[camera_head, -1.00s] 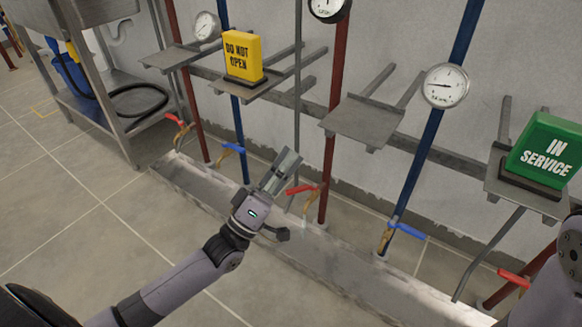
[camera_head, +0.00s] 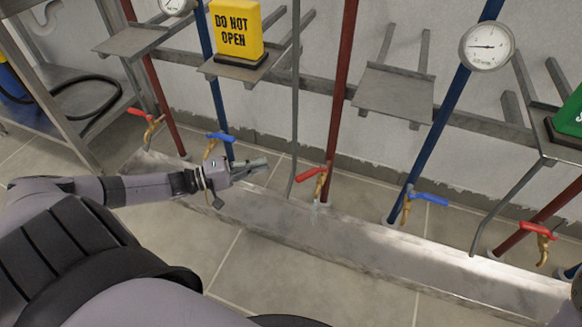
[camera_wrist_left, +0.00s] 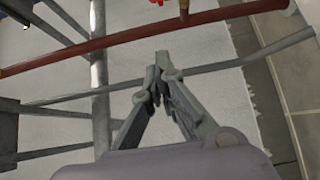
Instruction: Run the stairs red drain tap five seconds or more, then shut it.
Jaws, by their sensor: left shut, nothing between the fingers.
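Red-handled taps with brass bodies sit low on the red pipes: one at left (camera_head: 140,113), one in the middle (camera_head: 312,174) and one at right (camera_head: 536,230). I cannot tell from any label which is the stairs tap. A faint pale stream (camera_head: 314,209) shows under the middle tap, whose handle points left. My left gripper (camera_head: 264,163) is shut and empty, left of the middle red tap and apart from it. In the left wrist view its fingertips (camera_wrist_left: 162,62) meet near a red pipe (camera_wrist_left: 130,42). My right gripper is out of view.
A grey drain trough (camera_head: 400,250) runs along the floor below the taps. Blue taps (camera_head: 430,198) stand between the red ones. A yellow DO NOT OPEN sign (camera_head: 236,30) and a green sign (camera_head: 570,113) sit on shelves. A thin grey pipe (camera_head: 295,110) rises beside my left gripper.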

